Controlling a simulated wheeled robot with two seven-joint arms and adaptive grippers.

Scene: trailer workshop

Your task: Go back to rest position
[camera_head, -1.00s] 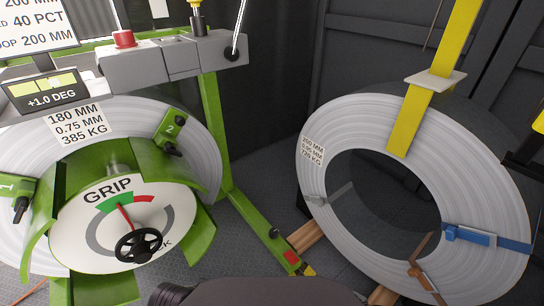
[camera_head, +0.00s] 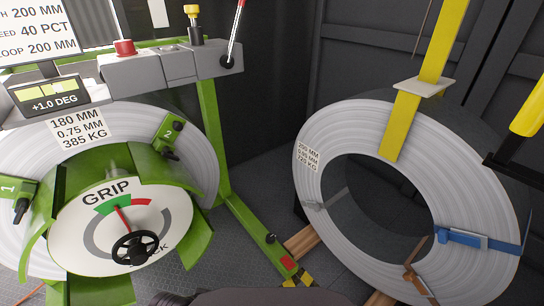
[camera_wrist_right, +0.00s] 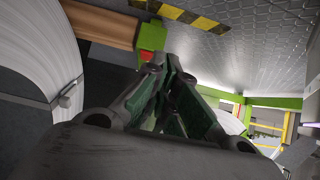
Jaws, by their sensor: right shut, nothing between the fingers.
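My right gripper (camera_wrist_right: 168,95) shows in the right wrist view, its dark green-padded fingers closed together with nothing between them. It is clear of the green machine foot and the grey coil seen beyond it. In the head view a dark part of my own arm (camera_head: 240,297) shows at the bottom edge. Neither gripper's fingers show in the head view, and my left gripper is out of sight.
A green decoiler (camera_head: 45,205) with a GRIP dial (camera_head: 100,220) and a grey coil stands at left. A control box (camera_head: 175,65) with a lever (camera_head: 235,35) is above it. A strapped steel coil (camera_head: 325,130) stands at right on wooden beams (camera_head: 300,240).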

